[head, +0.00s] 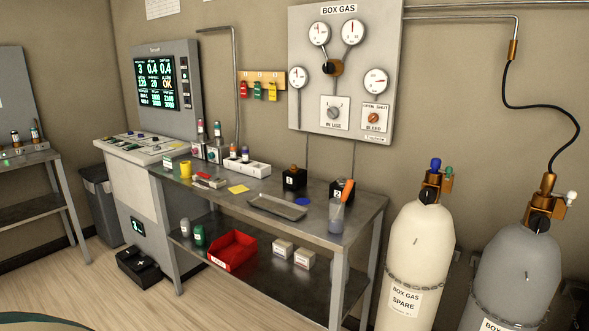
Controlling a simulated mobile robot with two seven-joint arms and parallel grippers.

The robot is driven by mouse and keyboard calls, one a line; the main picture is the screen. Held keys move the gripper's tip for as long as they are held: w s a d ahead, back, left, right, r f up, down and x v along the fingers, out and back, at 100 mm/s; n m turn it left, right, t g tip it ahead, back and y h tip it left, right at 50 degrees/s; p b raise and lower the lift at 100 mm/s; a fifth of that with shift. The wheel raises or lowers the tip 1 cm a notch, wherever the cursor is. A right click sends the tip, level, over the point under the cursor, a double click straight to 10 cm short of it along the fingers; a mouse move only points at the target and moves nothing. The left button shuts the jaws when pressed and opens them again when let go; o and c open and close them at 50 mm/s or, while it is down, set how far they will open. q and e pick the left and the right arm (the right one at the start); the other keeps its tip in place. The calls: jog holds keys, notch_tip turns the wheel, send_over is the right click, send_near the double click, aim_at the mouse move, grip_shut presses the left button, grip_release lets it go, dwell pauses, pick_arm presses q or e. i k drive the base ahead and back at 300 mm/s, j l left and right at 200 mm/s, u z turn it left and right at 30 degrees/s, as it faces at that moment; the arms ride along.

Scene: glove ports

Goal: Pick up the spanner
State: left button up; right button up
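I cannot make out a spanner for sure in the head view. A steel bench (365,219) stands against the wall in the middle, and the shallow metal tray (278,207) on it looks empty. Neither of my grippers is in view.
Two gas cylinders, a cream one (417,250) and a grey one (517,271), stand right of the bench. A red bin (232,250) and small boxes sit on its lower shelf. A control console (130,165) stands left. Open wooden floor (120,295) lies in front.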

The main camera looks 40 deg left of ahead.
aim_at(215, 179)
jog(key=u, duration=1.7)
